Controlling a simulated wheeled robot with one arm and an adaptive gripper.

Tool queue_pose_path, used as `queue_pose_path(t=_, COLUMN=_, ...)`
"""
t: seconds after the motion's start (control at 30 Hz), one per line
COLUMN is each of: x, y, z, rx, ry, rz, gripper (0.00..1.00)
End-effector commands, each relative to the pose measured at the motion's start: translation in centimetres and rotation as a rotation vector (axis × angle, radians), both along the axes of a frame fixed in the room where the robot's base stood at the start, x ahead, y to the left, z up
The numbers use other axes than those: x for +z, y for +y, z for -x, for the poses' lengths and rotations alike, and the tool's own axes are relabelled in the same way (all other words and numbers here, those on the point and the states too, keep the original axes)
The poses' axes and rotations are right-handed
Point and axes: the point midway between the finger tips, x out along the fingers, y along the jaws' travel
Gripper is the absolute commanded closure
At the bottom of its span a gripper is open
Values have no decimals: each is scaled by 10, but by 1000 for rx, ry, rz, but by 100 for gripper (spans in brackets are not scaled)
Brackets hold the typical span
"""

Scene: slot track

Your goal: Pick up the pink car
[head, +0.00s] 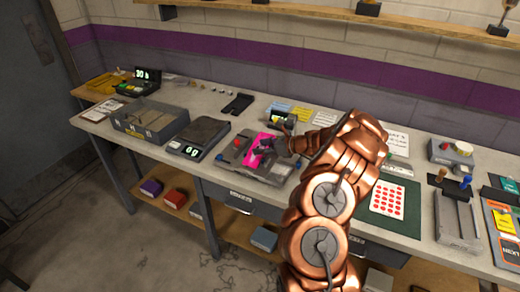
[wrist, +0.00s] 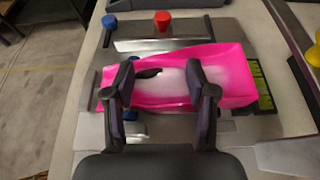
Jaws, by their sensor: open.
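The pink car (head: 259,147) sits on a grey metal fixture (head: 233,158) on the workbench. In the wrist view the pink car (wrist: 228,72) lies lengthwise across the picture on the grey plate (wrist: 85,132). My gripper (wrist: 161,80) is open, with one finger at each side of a middle stretch of the car. The fingertips overlap the car in the picture; I cannot tell whether they touch it. In the head view my gripper (head: 285,143) is at the right end of the car and my wrist partly hides it.
The fixture carries a red knob (wrist: 162,20) and blue knobs (wrist: 109,21). A scale (head: 198,137) and a grey open tray (head: 150,118) stand to the left. A small display box (head: 282,119) stands behind. A green mat (head: 408,218) lies to the right.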

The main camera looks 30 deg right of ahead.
Motion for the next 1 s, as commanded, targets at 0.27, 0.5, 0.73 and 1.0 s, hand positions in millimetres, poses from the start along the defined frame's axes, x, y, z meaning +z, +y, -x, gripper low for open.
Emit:
queue_pose_path(t=0.27, x=-2, y=2, z=-4, rx=-1, ry=-1, rz=1, gripper=44)
queue_pose_path(t=0.5, x=-2, y=2, z=-4, rx=0, ry=0, rz=0, gripper=64)
queue_pose_path(t=0.73, x=-2, y=2, z=-4, rx=0, ry=1, rz=1, gripper=88)
queue_pose_path(t=1.0, x=-2, y=2, z=-4, rx=0, ry=1, rz=1, gripper=92)
